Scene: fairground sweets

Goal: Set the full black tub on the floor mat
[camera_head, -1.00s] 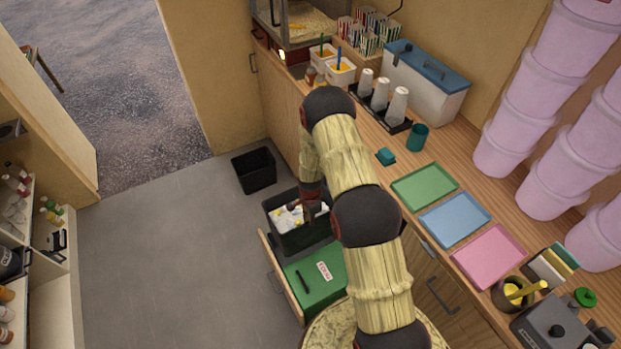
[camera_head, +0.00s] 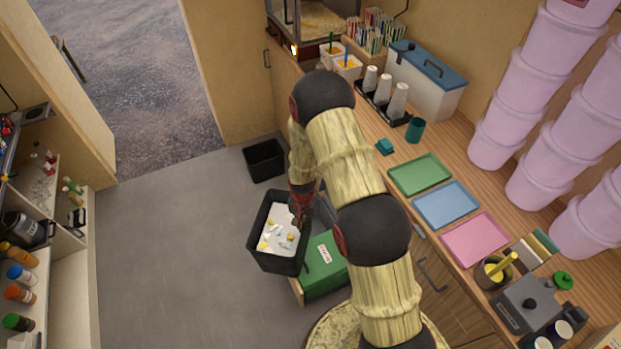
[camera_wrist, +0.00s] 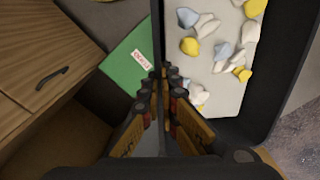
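The full black tub (camera_head: 275,263) holds white, yellow and bluish pieces. In the head view it hangs in front of the open drawer, overlapping part of it, and appears raised above the floor. My gripper (camera_head: 298,220) is at the tub's right side, shut on its wall. In the wrist view my gripper's fingers (camera_wrist: 161,78) pinch the thin wall from both sides, and the tub (camera_wrist: 282,65) fills the right of the picture.
Grey floor (camera_head: 170,250) is clear to the left. The counter (camera_head: 425,145) with coloured trays runs along the right.

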